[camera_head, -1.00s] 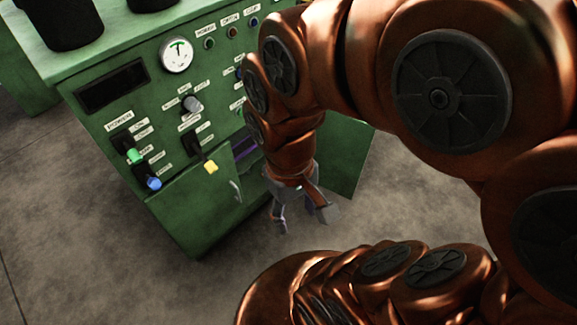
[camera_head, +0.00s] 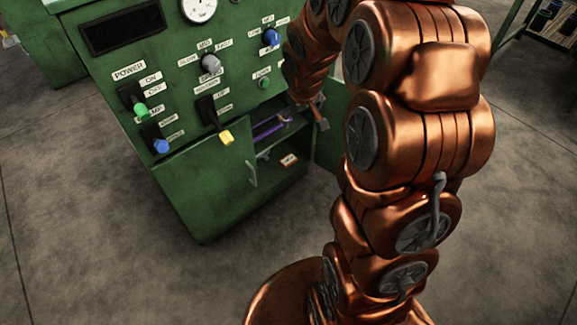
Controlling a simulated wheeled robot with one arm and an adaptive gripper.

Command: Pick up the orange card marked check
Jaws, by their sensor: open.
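A small orange-red card (camera_head: 289,160) with a pale marking lies inside the open lower compartment of the green cabinet, towards its right side. The marking is too small to read. My gripper (camera_head: 307,116) is at the compartment's upper opening, above and a little right of the card and apart from it. Its grey fingers are open, with nothing seen between them; they are partly hidden by the arm.
The green cabinet (camera_head: 190,190) carries levers, including a yellow-tipped one (camera_head: 226,137). A purple item (camera_head: 268,130) lies on the compartment's upper shelf. The open door (camera_head: 331,130) stands to the right. A shelf rack (camera_head: 553,25) is far right. The floor in front is clear.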

